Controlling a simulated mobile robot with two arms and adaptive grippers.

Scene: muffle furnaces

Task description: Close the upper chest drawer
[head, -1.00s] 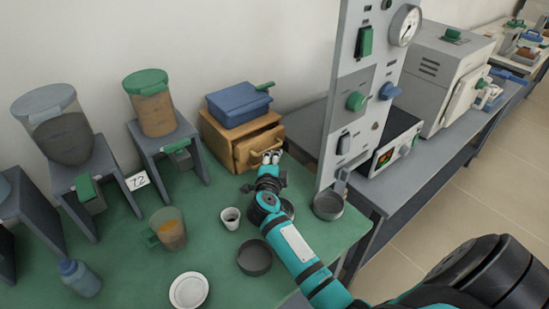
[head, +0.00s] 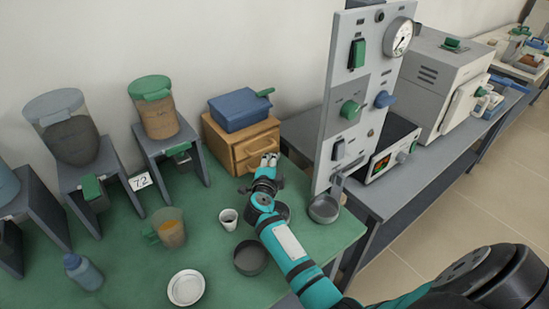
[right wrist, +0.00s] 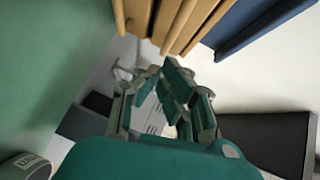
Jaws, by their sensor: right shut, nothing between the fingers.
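The wooden chest (head: 226,148) stands at the back of the green table, with a blue lidded box (head: 240,110) on top. Its upper drawer (head: 263,142) looks flush or nearly flush with the front; no dark interior shows in the head view. My right gripper (head: 269,160) is shut and empty, just in front of the chest near its handles. I cannot tell whether it touches the drawer. In the right wrist view, the fingers (right wrist: 176,88) point towards the chest's wooden edges (right wrist: 180,22), beside the blue box (right wrist: 250,32). My left gripper is not in view.
A tall grey panel (head: 329,130) with a gauge stands right of the chest. A white cup (head: 228,218), dark dishes (head: 251,258), a beaker (head: 167,230) and a white plate (head: 186,288) are on the table. Stands with lidded containers (head: 158,112) are to the left.

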